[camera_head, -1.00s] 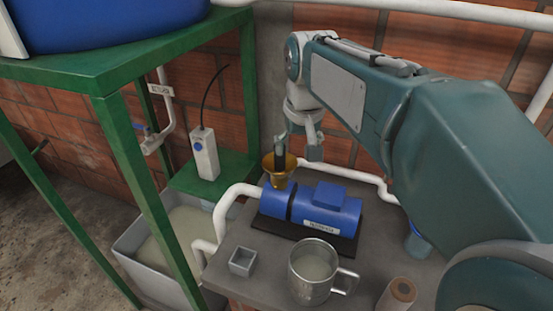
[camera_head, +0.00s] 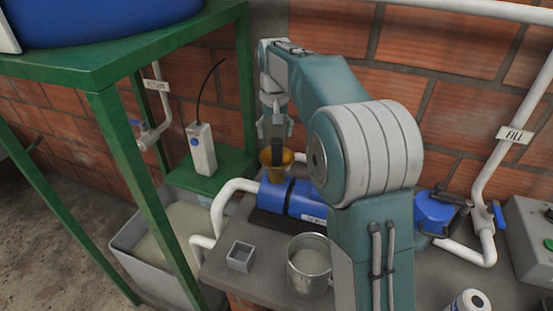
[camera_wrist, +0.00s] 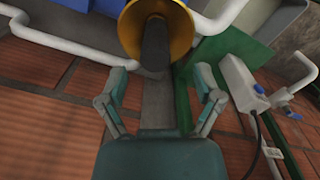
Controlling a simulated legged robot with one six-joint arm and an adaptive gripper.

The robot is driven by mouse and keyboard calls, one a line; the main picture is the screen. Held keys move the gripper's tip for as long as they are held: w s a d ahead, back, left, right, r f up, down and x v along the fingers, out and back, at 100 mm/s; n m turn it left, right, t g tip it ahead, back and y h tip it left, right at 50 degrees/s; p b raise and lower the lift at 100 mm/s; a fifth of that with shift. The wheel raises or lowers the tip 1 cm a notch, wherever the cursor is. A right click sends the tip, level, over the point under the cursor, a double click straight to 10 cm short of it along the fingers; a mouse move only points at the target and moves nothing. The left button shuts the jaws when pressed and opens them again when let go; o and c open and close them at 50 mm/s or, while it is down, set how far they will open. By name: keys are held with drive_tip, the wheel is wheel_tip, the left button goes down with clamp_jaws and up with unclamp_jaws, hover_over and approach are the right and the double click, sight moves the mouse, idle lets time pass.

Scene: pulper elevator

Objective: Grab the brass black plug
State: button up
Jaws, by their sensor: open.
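The brass black plug shows as a dark upright stem (camera_head: 277,151) in a brass-coloured flared cup (camera_head: 273,172) at the blue pump's left end. In the wrist view the black stem (camera_wrist: 156,46) rises from the brass rim (camera_wrist: 130,38) at the top of the picture. My gripper (camera_head: 275,128) is open just above the stem in the head view. In the wrist view its two fingers (camera_wrist: 161,76) are spread to either side of the stem's end. I see no contact between the fingers and the plug.
The blue pump (camera_head: 301,200) stands on a grey ledge with a metal mug (camera_head: 309,268) and a small square cup (camera_head: 240,256). A green frame (camera_head: 125,160) and a white box-shaped device (camera_head: 202,150) are left. A brick wall is behind.

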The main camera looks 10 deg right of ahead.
sight(276, 153)
drive_tip(key=f, duration=0.7)
drive_tip(key=shift+w+d, duration=0.1)
drive_tip(key=shift+d, duration=0.1)
clamp_jaws()
